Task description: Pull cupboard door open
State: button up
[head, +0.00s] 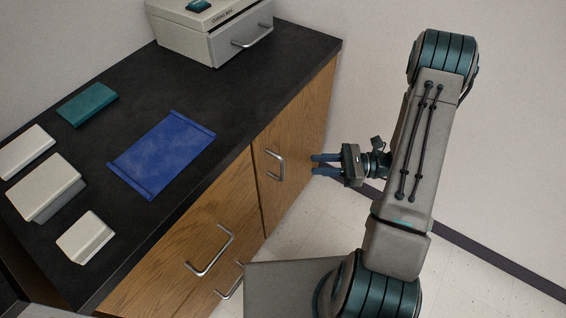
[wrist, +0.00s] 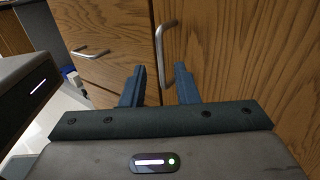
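The wooden cupboard door (head: 298,135) is the right-hand front of the black-topped cabinet and looks shut. Its upright metal handle (head: 277,166) sits near the door's left edge. In the wrist view the handle (wrist: 160,55) stands just beyond my fingertips, roughly between them. My gripper (head: 314,164) is open and empty, to the right of the handle in the head view, with a gap between them. In the wrist view its two blue fingers (wrist: 160,75) are apart and point at the door (wrist: 240,50).
A drawer with a metal handle (head: 211,252) is left of the door. The black countertop (head: 235,95) holds a blue tray (head: 162,153), a teal box (head: 88,104), several white boxes and a grey drawer unit (head: 212,35). Open floor (head: 470,270) lies to the right.

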send_over(283, 181)
jog(key=shift+w+a+b, duration=0.1)
jog(key=shift+w+b, duration=0.2)
jog(key=shift+b, duration=0.05)
grip_shut()
